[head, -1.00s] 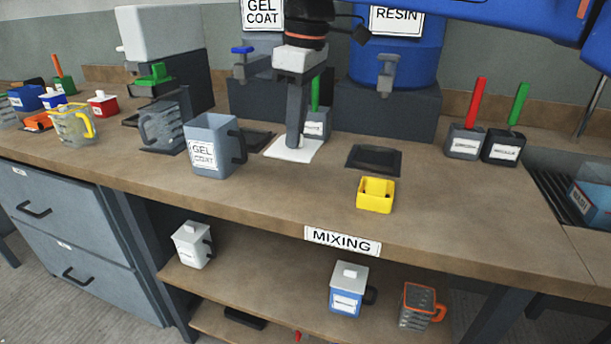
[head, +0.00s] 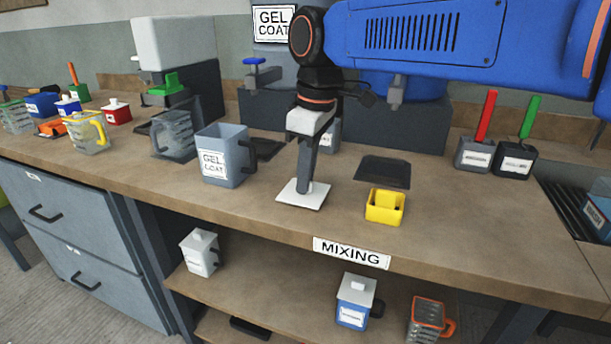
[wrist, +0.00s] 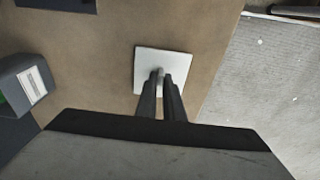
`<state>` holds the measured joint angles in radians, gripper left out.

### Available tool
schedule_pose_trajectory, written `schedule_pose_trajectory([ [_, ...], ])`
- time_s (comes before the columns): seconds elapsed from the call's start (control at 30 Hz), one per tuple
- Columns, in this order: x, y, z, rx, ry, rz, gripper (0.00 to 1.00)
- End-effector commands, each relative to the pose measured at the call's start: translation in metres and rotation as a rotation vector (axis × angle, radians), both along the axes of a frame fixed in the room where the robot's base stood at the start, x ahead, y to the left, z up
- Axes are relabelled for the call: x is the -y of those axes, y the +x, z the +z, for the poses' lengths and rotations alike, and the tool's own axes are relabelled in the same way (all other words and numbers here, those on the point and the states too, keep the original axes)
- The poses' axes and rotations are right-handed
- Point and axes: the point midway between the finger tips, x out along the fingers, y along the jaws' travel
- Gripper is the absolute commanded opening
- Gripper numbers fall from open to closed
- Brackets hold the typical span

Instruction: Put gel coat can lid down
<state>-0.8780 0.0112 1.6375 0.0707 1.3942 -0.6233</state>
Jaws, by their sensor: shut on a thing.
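The white square gel coat can lid (head: 290,193) is level under my gripper (head: 304,187). My gripper is shut on the lid's small knob. The lid is low over the bench near its front edge; I cannot tell whether it touches the wood. In the wrist view, the lid (wrist: 147,61) shows below my fingertips (wrist: 160,78), with the bench edge to its right. The grey gel coat can (head: 213,143) stands upright on the bench, left of the lid, with its top open and its dark handle towards my gripper.
A yellow box (head: 384,213) and a dark flat tray (head: 383,171) are right of the lid. A grey pot (wrist: 24,82) with a white label shows in the wrist view. The bench (head: 245,208) is clear in front of the can.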

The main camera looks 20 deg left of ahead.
Motion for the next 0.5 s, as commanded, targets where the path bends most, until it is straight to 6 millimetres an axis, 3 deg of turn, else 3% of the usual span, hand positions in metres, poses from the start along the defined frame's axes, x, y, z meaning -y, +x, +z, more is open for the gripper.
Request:
schedule_pose_trajectory([
  [0.07, 0.0, -0.0001, -0.0021, 0.0, 0.0, 0.0, 0.0],
  [0.1, 0.0, 0.0, -0.0024, 0.0, 0.0, 0.0, 0.12],
  [0.17, 0.0, 0.0, -0.0022, 0.0, 0.0, 0.0, 0.26],
  [0.5, 0.0, 0.0001, -0.0003, 0.0, 0.0, 0.0, 0.26],
])
